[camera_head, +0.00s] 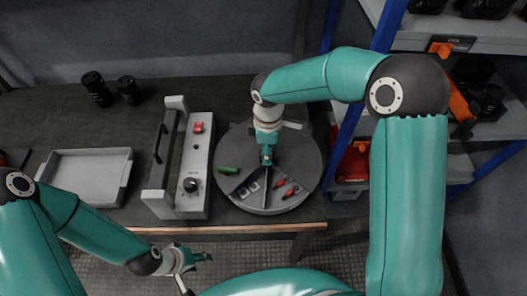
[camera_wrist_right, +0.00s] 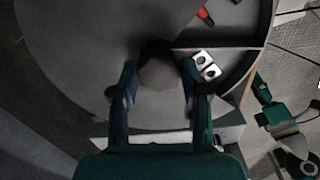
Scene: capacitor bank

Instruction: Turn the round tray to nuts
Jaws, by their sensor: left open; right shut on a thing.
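The round grey tray (camera_head: 226,150) lies on the bench, with dividers forming compartments on its near side. Two small white squares with dark round holes, apparently the nuts (camera_head: 254,185), lie in a near compartment; they also show in the right wrist view (camera_wrist_right: 207,66). Red pieces (camera_head: 290,193) lie in the compartment to their right. My right gripper (camera_head: 267,160) points down at the tray's middle, shut on the dark central knob (camera_wrist_right: 158,68). My left gripper (camera_head: 205,257) is open and empty in front of the bench edge.
A grey box panel with handles, a red switch and a knob (camera_head: 194,165) stands close left of the tray. Further left are a shallow grey bin (camera_head: 84,172) and two black cylinders (camera_head: 97,88). Shelving with blue posts (camera_head: 345,130) stands close on the right.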

